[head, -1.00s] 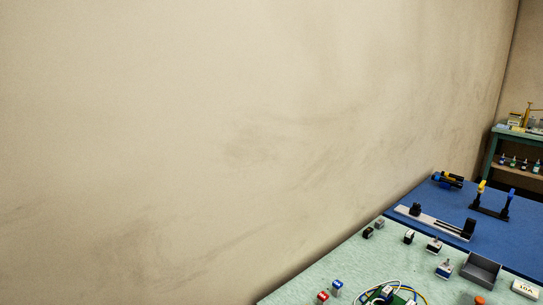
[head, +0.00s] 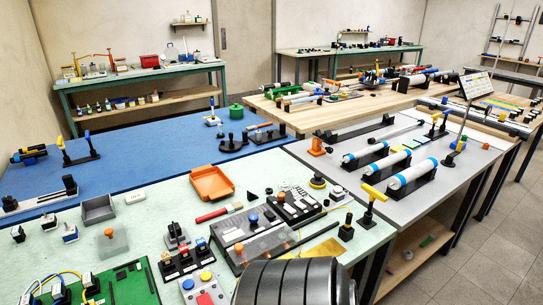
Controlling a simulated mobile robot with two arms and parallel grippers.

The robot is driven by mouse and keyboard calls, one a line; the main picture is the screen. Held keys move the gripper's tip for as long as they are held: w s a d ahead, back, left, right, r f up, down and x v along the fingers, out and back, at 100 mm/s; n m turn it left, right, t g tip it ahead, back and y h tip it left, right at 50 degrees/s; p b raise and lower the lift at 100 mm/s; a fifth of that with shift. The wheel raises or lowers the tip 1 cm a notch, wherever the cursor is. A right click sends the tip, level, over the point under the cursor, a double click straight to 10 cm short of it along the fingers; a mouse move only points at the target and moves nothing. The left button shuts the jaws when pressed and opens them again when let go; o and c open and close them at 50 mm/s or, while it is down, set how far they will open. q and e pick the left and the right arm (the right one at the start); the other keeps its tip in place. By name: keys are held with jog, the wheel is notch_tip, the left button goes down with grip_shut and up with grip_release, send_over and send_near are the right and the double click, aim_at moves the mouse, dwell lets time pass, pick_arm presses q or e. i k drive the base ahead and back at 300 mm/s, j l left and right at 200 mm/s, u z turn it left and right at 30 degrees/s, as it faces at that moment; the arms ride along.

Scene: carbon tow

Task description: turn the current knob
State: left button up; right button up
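No part in view can be told for certain as the current knob, as labels are too small to read. Several knobbed parts stand on the pale green bench mat (head: 150,205). A pale box with an orange knob (head: 109,233) stands to the left. A small grey box (head: 203,291) with coloured buttons is at the front. Neither of my grippers shows. A dark ribbed part, which looks like my own arm, covers the bench at the bottom middle.
A blue mat (head: 130,150) lies behind the green one. An orange tray (head: 211,183) and a grey tray (head: 98,208) stand on the green mat. A grey table (head: 345,200) with white rollers is at right, a wooden table (head: 290,117) beyond. The floor (head: 480,240) at right is clear.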

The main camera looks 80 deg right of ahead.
aim_at(281, 196)
jog(key=z, duration=2.8)
